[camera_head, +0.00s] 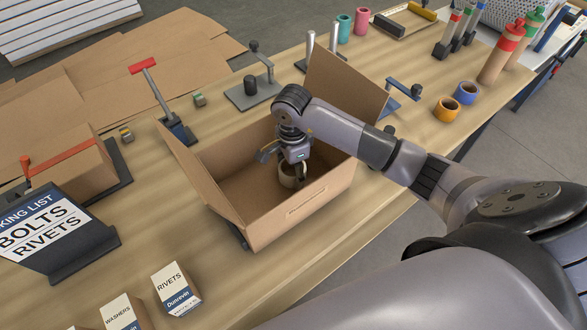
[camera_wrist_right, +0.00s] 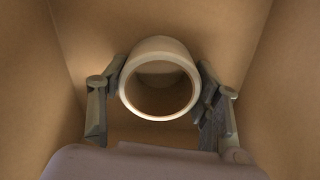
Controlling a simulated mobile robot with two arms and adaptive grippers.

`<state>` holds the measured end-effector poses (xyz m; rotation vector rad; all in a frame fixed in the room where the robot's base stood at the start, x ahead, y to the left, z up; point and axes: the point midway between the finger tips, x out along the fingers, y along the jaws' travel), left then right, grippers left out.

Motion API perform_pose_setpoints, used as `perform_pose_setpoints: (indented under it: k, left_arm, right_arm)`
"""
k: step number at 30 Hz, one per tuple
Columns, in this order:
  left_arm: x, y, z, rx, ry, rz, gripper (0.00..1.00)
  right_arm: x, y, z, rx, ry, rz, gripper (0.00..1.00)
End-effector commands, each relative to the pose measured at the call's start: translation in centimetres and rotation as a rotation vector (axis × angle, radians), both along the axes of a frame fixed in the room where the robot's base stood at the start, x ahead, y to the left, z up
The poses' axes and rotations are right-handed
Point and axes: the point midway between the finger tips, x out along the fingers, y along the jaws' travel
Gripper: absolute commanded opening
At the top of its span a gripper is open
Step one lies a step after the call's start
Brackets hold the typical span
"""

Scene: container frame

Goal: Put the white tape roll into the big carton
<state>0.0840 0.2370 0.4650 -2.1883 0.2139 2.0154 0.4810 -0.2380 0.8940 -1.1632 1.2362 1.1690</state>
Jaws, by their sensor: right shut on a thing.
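The big carton (camera_head: 325,190) stands open on the workbench, its flaps spread outward. My right gripper (camera_head: 288,172) reaches down into the carton from above. It is shut on the white tape roll (camera_head: 287,182), which is inside the carton's walls. In the right wrist view the white tape roll (camera_wrist_right: 160,52) sits between the two fingers of my right gripper (camera_wrist_right: 160,85), one on each side. Carton walls surround it there. I cannot tell whether the roll touches the carton floor. My left gripper is not in view.
An orange tape roll (camera_head: 447,109) and a blue tape roll (camera_head: 466,93) lie right of the carton. A grey clamp fixture (camera_head: 250,94) stands behind it. Small labelled boxes, one marked rivets (camera_head: 177,288), stand at the front left. A packing list stand (camera_head: 85,250) is at left.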

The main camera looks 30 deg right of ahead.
Motion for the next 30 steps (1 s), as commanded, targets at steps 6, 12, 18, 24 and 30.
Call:
perform_pose_setpoints:
  k: [6,12,18,24,30]
  left_arm:
    - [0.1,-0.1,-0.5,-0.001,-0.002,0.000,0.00]
    - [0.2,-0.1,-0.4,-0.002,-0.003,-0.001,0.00]
    - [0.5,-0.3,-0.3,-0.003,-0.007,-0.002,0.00]
    - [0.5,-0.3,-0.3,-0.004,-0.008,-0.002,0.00]
    - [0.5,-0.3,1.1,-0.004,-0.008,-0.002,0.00]
  right_arm:
    - [0.0,0.0,-0.5,-0.001,0.000,0.002,0.31]
    - [0.0,0.0,-0.4,0.000,0.001,0.002,0.70]
    - [0.0,0.0,-0.3,0.000,0.001,0.001,0.78]
    - [0.0,0.0,-0.3,0.000,0.001,0.001,0.78]
    - [0.1,0.0,1.5,-0.001,-0.002,0.002,0.78]
